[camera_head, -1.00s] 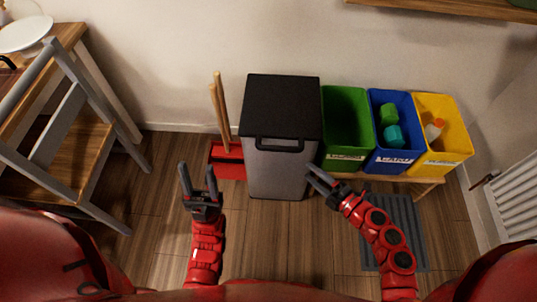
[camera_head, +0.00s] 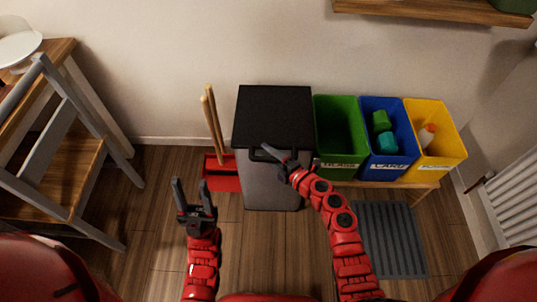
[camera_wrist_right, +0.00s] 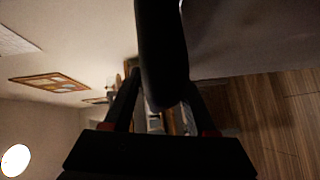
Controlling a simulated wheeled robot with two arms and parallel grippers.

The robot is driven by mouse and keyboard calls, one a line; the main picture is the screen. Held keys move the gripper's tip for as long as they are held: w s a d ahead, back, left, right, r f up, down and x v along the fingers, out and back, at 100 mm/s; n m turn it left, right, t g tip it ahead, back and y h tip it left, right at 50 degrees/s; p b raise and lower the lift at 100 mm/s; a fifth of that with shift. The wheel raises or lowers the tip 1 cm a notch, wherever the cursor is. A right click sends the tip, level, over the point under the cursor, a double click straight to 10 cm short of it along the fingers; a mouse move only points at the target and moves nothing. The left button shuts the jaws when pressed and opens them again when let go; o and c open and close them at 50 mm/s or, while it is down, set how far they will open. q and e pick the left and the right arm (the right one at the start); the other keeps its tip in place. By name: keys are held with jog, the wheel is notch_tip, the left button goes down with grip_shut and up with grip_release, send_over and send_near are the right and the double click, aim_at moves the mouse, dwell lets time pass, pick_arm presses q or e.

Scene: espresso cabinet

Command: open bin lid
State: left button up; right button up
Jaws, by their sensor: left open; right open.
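The bin (camera_head: 262,190) is a tall grey box with a black lid (camera_head: 273,115), which is down on it. A black bar handle (camera_head: 255,155) sticks out at the lid's front edge. My right gripper (camera_head: 272,158) is at this handle with its jaws open. In the right wrist view, a dark rounded bar, seemingly the handle (camera_wrist_right: 162,50), runs between the two fingers of this gripper (camera_wrist_right: 158,95); I cannot tell if they touch it. My left gripper (camera_head: 189,184) is open and empty, left of the bin's front and apart from it.
Green (camera_head: 340,135), blue (camera_head: 388,150) and yellow (camera_head: 435,150) open bins stand on a low wooden stand right of the grey bin. A red dustpan (camera_head: 222,178) with wooden handles stands left of it. A grey step chair (camera_head: 75,170) is at the left.

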jog(key=c, duration=0.9)
grip_shut()
